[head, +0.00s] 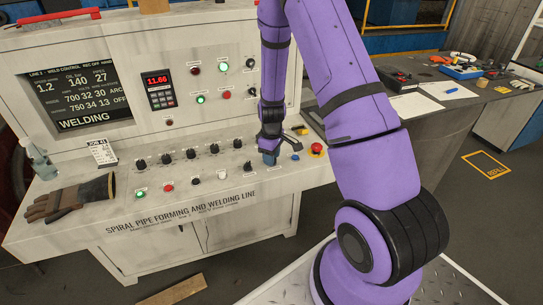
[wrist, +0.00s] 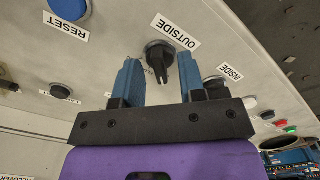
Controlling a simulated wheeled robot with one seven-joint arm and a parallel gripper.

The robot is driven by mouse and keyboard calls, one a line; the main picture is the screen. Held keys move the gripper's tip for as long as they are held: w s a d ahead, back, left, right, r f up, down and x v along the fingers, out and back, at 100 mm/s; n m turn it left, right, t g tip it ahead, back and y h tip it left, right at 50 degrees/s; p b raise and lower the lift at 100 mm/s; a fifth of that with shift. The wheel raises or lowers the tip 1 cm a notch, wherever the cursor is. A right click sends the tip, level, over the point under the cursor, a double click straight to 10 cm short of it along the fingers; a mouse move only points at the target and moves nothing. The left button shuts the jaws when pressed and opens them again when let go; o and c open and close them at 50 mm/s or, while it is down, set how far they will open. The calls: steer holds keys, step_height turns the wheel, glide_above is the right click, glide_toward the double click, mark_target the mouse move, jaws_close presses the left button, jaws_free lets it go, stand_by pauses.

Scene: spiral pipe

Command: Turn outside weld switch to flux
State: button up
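The outside weld switch (wrist: 160,60) is a black rotary knob on the sloped panel, under a white "OUTSIDE" label (wrist: 174,31) in the wrist view. My gripper (wrist: 160,80) is open, with its blue fingers spread on the left and right of this knob. A gap shows between the knob and each finger; I cannot tell how deep the fingertips reach. The small position markings by the knob are mostly hidden, so its setting is unreadable. In the head view my gripper (head: 270,155) is low over the front right of the panel and covers the knob.
The "INSIDE" switch (wrist: 216,84) is close by, partly behind the right finger. A blue "RESET" button (wrist: 69,8) is at the upper left. A red mushroom button (head: 317,149) stands right of my gripper. Several black knobs line the panel leftward; a glove (head: 68,198) lies at the left.

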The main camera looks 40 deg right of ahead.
steer(key=shift+c, duration=0.2)
jaws_close()
steer(key=shift+m, duration=0.3)
steer(key=m, duration=0.3)
steer(key=shift+m, duration=2.6)
steer(key=shift+o, duration=0.2)
jaws_free()
